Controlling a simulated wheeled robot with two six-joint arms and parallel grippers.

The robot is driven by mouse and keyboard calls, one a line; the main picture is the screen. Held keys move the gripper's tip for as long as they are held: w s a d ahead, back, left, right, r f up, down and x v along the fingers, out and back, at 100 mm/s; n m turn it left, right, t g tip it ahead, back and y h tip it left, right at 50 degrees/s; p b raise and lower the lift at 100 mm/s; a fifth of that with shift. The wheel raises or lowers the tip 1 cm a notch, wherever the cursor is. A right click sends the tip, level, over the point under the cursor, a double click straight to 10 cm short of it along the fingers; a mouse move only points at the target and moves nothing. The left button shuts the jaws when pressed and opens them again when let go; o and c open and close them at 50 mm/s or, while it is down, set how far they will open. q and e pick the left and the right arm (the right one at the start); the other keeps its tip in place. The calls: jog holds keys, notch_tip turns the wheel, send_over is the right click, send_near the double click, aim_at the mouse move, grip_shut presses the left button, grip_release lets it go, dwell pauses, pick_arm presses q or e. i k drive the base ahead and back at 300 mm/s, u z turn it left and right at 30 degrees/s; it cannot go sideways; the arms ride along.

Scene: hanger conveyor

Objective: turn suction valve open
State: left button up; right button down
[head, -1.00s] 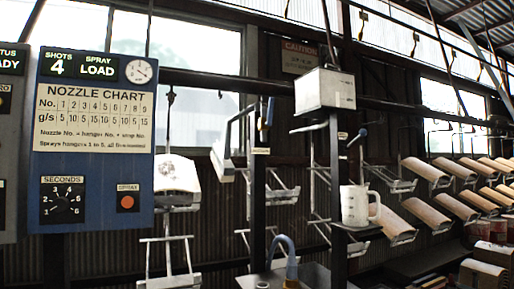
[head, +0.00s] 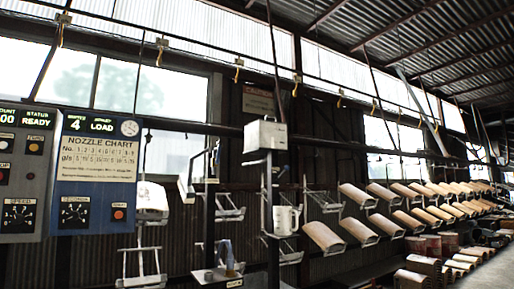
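No part is clearly labelled as the suction valve. A white box-like tank (head: 265,135) sits on a dark post, with a white jug (head: 286,220) on a small shelf below it. A thin lever (head: 305,184) stands just right of the jug, too small to read clearly. A small blue handle (head: 217,155) is at the top of another post to the left. A blue curved pipe (head: 228,256) rises from a low pale stand in front. Neither of my grippers shows in the head view.
Blue panel (head: 97,172) with nozzle chart and dials, and a grey panel (head: 22,175), stand at left. An aisle (head: 487,268) is clear at far right.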

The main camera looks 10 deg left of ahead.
aim_at(220, 146)
jog(key=u, duration=0.6)
jog(key=i, duration=0.4)
jog(key=u, duration=0.75)
jog(key=i, duration=1.35)
jog(key=z, duration=0.7)
